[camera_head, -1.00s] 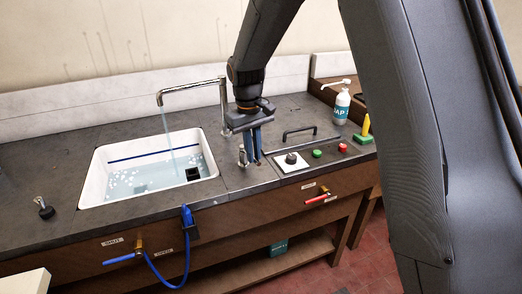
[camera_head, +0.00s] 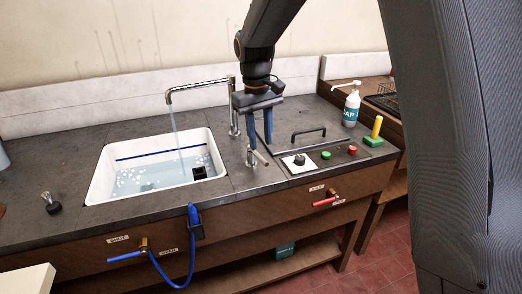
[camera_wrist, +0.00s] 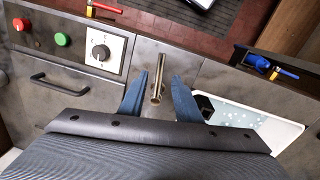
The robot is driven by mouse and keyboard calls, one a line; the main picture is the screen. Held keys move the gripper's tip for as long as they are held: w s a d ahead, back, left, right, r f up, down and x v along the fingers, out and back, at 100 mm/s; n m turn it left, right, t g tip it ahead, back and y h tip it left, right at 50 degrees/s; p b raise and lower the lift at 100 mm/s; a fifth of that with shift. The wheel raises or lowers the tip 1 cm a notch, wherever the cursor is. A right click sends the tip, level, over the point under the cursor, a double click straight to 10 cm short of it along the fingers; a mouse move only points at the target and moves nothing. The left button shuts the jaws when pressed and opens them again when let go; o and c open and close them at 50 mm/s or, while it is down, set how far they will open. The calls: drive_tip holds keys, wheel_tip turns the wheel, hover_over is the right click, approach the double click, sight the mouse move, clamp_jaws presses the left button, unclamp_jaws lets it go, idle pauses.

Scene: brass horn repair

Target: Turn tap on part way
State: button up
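The chrome tap spout (camera_head: 200,84) arches over the white sink (camera_head: 104,178), and a stream of water (camera_head: 178,135) runs from it into the basin. The tap's small metal lever (camera_head: 259,156) stands on the counter right of the sink, its handle slanting toward the lower right. My gripper (camera_head: 254,138) is over the lever with its blue fingers spread. In the wrist view, the lever (camera_wrist: 157,82) shows between the two fingers of my gripper (camera_wrist: 158,90), with a gap on both sides. Nothing is held.
Right of the lever are a white-plated black knob (camera_head: 299,161), a green button (camera_head: 326,155), a red button (camera_head: 351,150) and a black bar handle (camera_head: 308,133). A soap bottle (camera_head: 351,108) and a yellow-and-green item (camera_head: 375,134) stand farther right. A blue hose (camera_head: 191,250) hangs in front.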

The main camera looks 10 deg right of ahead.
drive_tip(key=shift+a+r, duration=0.1)
drive_tip(key=shift+r, duration=1.25)
drive_tip(key=s+d+f+m, duration=0.1)
drive_tip(key=s+d+f, duration=0.2)
drive_tip(key=s, duration=0.4)
drive_tip(key=s+d+f+m, duration=0.2)
drive_tip(key=s+d+f, duration=0.2)
drive_tip(key=s, duration=0.4)
drive_tip(key=s+d+f+m, duration=0.1)
drive_tip(key=s+d+f, duration=0.2)
drive_tip(key=s+d, duration=0.2)
drive_tip(key=s, duration=0.3)
drive_tip(key=shift+d+f+m+t+y, duration=0.2)
drive_tip(key=shift+m+t+y, duration=0.1)
drive_tip(key=shift+t+y, duration=0.1)
drive_tip(key=shift+a, duration=0.15)
